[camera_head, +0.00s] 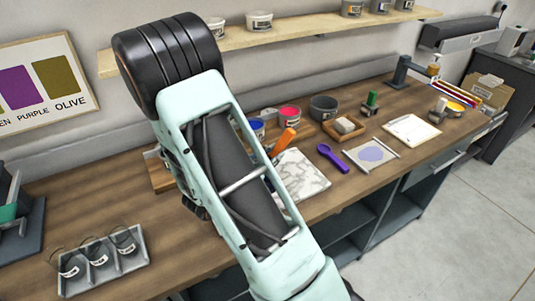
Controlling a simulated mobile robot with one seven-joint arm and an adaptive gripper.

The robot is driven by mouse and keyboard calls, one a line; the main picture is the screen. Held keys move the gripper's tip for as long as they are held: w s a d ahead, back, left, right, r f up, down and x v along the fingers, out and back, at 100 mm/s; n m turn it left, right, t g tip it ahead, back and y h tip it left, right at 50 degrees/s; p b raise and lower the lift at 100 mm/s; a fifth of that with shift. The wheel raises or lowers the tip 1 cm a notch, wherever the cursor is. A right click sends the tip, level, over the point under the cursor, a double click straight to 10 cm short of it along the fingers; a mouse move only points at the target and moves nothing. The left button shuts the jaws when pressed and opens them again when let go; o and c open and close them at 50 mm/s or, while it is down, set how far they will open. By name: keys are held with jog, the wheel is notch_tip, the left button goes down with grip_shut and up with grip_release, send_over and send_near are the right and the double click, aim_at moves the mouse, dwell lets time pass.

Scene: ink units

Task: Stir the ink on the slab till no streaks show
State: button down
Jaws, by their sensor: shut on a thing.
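A white slab with grey marbling (303,180) lies on the wooden bench, just right of my arm. My arm covers its left part, and no ink shows on the part I can see. An orange handle (286,140) stands tilted at the slab's back left; its lower end is hidden behind my arm. My mint-green arm link crosses the middle of the view. My gripper's fingers are hidden behind it, so I cannot see what they hold.
Tins of blue ink (257,127) and red ink (289,115) and a grey pot (323,107) stand behind the slab. A purple scoop (332,157) and a purple-blotched sheet (371,154) lie to its right.

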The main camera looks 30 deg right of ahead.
jog(key=shift+w+a+f+b, duration=0.1)
jog(key=shift+a+f+b, duration=0.1)
jog(key=shift+f+b, duration=0.7)
jog(key=shift+w+a+f+b, duration=0.2)
jog(key=shift+f+b, duration=0.35)
jog(key=shift+f, duration=0.6)
jog(key=shift+w+a+f+b, duration=0.1)
jog(key=shift+a+f+b, duration=0.1)
jog(key=shift+f+b, duration=0.7)
jog(key=shift+s, duration=0.15)
